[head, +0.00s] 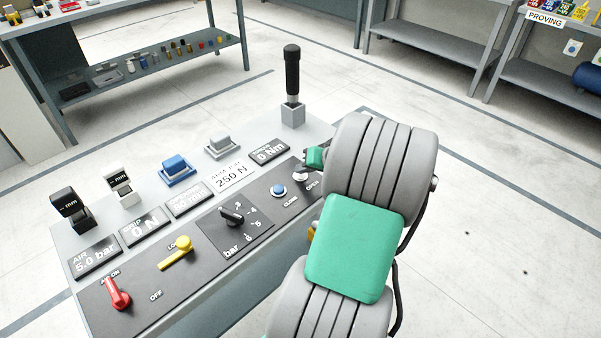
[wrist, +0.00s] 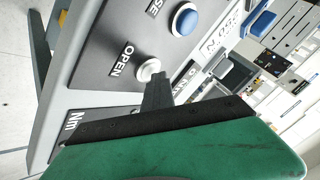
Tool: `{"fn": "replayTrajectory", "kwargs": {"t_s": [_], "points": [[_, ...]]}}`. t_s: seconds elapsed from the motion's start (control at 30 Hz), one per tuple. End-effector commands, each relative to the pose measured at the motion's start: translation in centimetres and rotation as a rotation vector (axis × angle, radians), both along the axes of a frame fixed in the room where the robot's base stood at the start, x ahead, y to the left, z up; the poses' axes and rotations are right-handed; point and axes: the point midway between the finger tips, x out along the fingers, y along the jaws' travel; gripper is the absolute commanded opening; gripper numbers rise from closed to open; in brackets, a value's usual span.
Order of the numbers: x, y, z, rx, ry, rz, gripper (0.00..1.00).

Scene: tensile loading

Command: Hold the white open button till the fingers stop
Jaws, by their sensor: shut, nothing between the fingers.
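The white open button (wrist: 148,69) is on the dark control panel, beside the "OPEN" label in the wrist view. In the head view the white button (head: 300,177) is partly hidden by my arm. My gripper (wrist: 157,82) is shut and empty, with its dark fingertips at the lower edge of the white button in the wrist view. They look very close to it; I cannot tell whether they touch or press it. In the head view my fingers are mostly hidden behind my arm. The testing machine's fingers are not identifiable in either view.
The blue close button (head: 279,190) sits left of the white one. A black dial (head: 232,216), a yellow lever (head: 177,253) and a red lever (head: 118,293) are further left. A tall black-handled lever (head: 292,80) stands at the console's back right corner.

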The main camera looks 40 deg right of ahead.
Motion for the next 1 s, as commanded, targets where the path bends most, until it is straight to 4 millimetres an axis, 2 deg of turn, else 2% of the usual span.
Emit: {"fn": "replayTrajectory", "kwargs": {"t_s": [0.17,0.43,0.77,1.0], "points": [[0.0,0.0,0.3,0.001,0.001,0.0,0.0],[0.0,0.0,1.9,0.001,0.001,0.0,0.0],[0.0,0.0,1.9,0.0,0.0,0.0,0.0],[0.0,0.0,4.1,0.0,0.0,0.0,0.0]]}}
